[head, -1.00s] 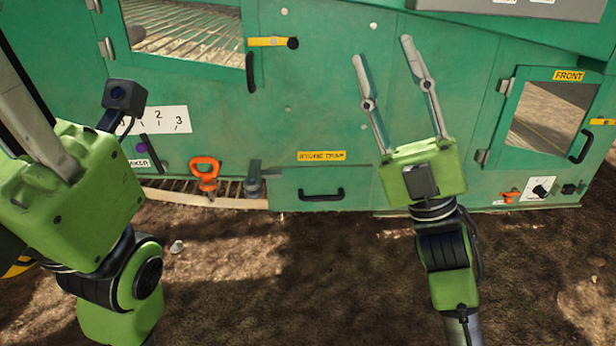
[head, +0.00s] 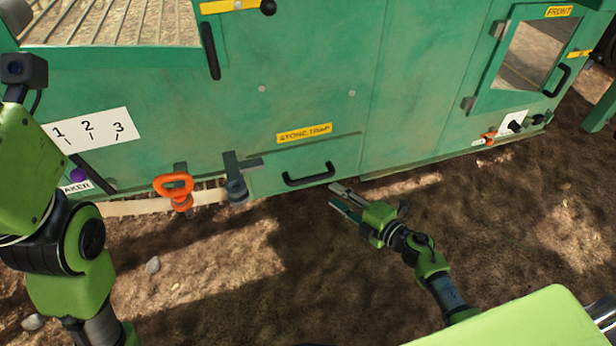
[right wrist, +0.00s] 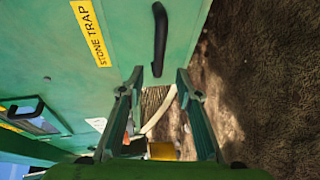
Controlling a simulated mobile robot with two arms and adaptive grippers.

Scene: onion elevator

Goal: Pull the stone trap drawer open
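The stone trap drawer (head: 300,161) is a green panel low on the green machine, below a yellow "STONE TRAP" label (head: 304,133). It looks shut, flush with the wall. Its black bar handle (head: 308,175) is clear of anything. My right gripper (head: 335,195) is just right of and below the handle, empty, its fingers pointing left toward the machine. In the right wrist view the fingers (right wrist: 160,80) are spread apart, and the handle (right wrist: 159,40) lies beyond the gap, not touched. Only part of my left arm shows at the left edge; its fingers are out of frame.
Left of the drawer are a dark latch-like post (head: 236,188) and an orange handle (head: 175,188). A framed window door (head: 484,75) is at the upper right. Open dirt ground (head: 240,290) lies in front, with a few small stones.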

